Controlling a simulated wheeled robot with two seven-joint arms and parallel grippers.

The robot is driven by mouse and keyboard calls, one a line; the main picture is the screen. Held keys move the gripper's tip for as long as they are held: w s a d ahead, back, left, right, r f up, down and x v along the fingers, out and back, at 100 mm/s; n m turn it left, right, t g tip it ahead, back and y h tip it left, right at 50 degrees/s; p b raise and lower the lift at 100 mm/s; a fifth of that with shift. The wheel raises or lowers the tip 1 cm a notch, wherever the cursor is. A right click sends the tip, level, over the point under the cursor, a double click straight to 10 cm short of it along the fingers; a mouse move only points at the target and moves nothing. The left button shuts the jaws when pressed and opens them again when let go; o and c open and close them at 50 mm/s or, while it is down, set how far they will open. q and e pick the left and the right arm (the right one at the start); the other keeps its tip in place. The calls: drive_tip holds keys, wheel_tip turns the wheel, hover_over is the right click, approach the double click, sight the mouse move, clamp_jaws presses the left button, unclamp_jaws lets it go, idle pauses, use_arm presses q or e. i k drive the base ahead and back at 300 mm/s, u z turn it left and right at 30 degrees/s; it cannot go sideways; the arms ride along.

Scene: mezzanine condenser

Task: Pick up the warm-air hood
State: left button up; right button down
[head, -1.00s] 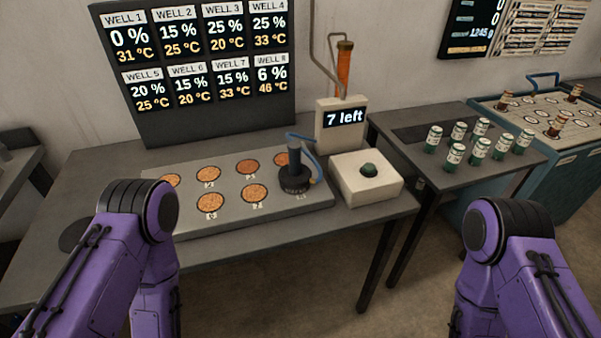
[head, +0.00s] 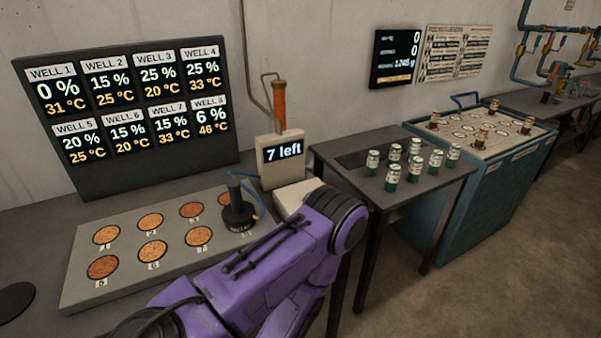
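The warm-air hood (head: 238,212) looks like a black upright handle on a wide round black base, with a blue hose at its top. It stands at the right end of the grey well plate (head: 75,295), over the last well of the front row. One of my purple arms crosses in front of the bench, just below and right of the hood, and hides part of the plate's front right. Neither of my grippers shows, and nothing is seen holding the hood.
A display post (head: 282,160) reading "7 left" stands behind a pale box (head: 297,195), partly hidden by my arm. A teal cabinet (head: 480,200) stands further right. The floor at right is clear.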

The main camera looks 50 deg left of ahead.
sight(239, 216)
drive_tip(key=z, duration=0.15)
drive_tip(key=i, duration=1.75)
drive_tip(key=u, duration=2.8)
